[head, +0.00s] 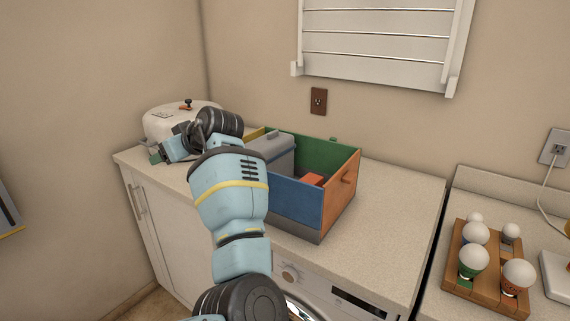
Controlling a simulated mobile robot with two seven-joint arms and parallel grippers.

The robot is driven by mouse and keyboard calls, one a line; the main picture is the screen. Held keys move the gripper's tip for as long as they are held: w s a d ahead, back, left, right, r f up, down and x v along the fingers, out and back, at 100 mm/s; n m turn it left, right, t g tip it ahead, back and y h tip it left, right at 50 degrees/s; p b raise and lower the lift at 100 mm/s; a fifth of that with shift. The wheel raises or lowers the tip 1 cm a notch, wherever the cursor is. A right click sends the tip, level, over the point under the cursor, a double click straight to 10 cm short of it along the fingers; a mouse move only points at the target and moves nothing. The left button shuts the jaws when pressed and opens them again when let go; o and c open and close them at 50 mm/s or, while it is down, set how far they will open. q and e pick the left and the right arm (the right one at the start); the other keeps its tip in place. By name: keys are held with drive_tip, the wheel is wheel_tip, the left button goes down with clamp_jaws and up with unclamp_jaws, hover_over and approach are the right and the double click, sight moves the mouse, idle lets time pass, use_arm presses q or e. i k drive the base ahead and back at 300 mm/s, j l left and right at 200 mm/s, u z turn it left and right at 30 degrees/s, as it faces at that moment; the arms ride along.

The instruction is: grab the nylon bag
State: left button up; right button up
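I cannot make out a nylon bag in the head view. My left arm rises from the bottom edge, left of centre, and bends to the left over the counter. My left gripper (161,154) is low at the counter's left end, in front of a white rounded object (160,121) with a dark knob on top. The gripper is small and partly hidden by its wrist, so whether it is open or holds anything is unclear. My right gripper is not in view.
A multicoloured open box (296,204) holding a grey object (270,150) and a red item (313,180) stands right of my arm. The counter (395,210) is clear to its right. Several bulbs stand on a wooden rack (456,279) at the far right.

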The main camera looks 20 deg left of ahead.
sight(277, 147)
drive_tip(key=i+l, duration=0.9)
drive_tip(key=l, duration=0.2)
